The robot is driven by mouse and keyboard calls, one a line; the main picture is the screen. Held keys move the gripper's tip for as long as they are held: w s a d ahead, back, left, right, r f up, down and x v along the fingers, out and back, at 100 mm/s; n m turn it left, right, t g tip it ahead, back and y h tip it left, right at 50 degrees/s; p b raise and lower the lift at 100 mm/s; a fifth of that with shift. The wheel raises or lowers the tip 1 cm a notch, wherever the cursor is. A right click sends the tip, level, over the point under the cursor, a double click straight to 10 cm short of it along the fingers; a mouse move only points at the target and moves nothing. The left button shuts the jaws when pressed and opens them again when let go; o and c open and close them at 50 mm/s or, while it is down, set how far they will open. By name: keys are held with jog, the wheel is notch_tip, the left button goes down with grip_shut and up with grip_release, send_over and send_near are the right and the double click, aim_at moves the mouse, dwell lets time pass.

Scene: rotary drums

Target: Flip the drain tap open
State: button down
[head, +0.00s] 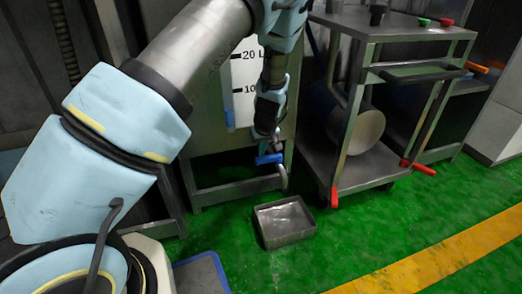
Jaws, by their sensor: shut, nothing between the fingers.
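The drain tap shows in the head view as a blue lever handle (268,159) on a grey curved spout (283,177), low on the front of a grey tank (215,140). The lever looks roughly level. My gripper (265,138) is shut and empty, pointing down just above the blue lever. I cannot tell whether the fingertips touch the lever. The arm and gripper hide part of the tank front and the tap's base. A shallow metal tray (262,238) lies on the floor below the spout.
A metal trolley (372,165) with red wheel brakes stands close on the right, holding a cylinder (362,131) on its lower shelf. A level scale (243,88) is on the tank. A blue-edged mat (201,275) lies at lower left. Green floor is clear right of the tray.

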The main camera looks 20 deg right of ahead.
jog(key=shift+s+a+n+p, duration=0.1)
jog(key=shift+s+n+p, duration=0.2)
jog(key=shift+n+p, duration=0.4)
jog(key=n+p, duration=0.1)
jog(key=p, duration=0.1)
jog(key=s+n+y+p, duration=0.1)
jog(key=p, duration=0.1)
jog(key=shift+s+a+r+n, duration=0.1)
jog(key=shift+s+r+n, duration=0.2)
jog(key=s+d+n+g+y+p, duration=0.3)
jog(key=s+n+p, duration=0.1)
jog(key=n, duration=0.8)
jog(key=shift+s+d+f+n+p, duration=0.3)
jog(key=shift+s+n+p, duration=0.1)
jog(key=shift+s, duration=0.5)
jog(key=shift+d, duration=0.1)
